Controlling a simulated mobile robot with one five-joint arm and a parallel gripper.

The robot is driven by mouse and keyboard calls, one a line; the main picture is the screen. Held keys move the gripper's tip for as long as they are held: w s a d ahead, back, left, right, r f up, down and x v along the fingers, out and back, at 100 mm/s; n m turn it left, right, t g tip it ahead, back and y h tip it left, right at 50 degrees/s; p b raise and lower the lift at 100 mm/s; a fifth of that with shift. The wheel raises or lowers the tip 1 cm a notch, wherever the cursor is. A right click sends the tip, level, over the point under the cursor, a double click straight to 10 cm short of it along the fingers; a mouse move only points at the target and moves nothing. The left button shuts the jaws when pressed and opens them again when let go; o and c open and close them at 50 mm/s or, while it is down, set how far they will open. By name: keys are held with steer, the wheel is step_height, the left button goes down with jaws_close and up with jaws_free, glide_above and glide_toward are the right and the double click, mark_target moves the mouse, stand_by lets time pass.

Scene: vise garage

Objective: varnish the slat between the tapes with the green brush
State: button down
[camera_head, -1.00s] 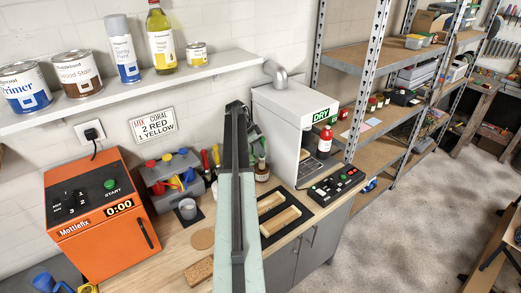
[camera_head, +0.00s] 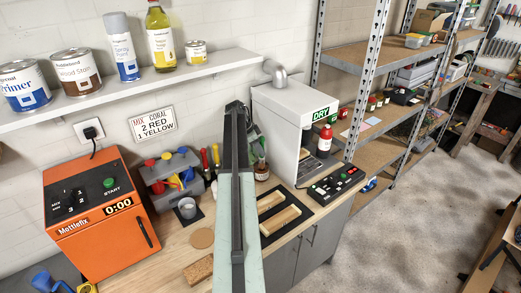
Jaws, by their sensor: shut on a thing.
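My arm runs up the middle of the view and hides much of the bench behind it. My gripper (camera_head: 256,143) is only partly visible past the arm's far end, above a small brown bottle with a pale label (camera_head: 262,171). It is shut, with a dark green shape there that looks like the green brush; its bristles are hidden. The slat (camera_head: 281,220) is a pale wooden strip on a black tray (camera_head: 264,240), right of my arm. Another wooden piece (camera_head: 270,201) lies behind it. The tapes cannot be made out.
An orange machine (camera_head: 98,215) stands at left, beside a grey rack with coloured caps (camera_head: 170,178). A shelf of cans hangs above.

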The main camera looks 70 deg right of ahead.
mark_target(261, 137)
stand_by(0.5)
step_height(261, 137, up, 7)
steer(key=p, duration=0.7)
steer(key=shift+r, duration=0.1)
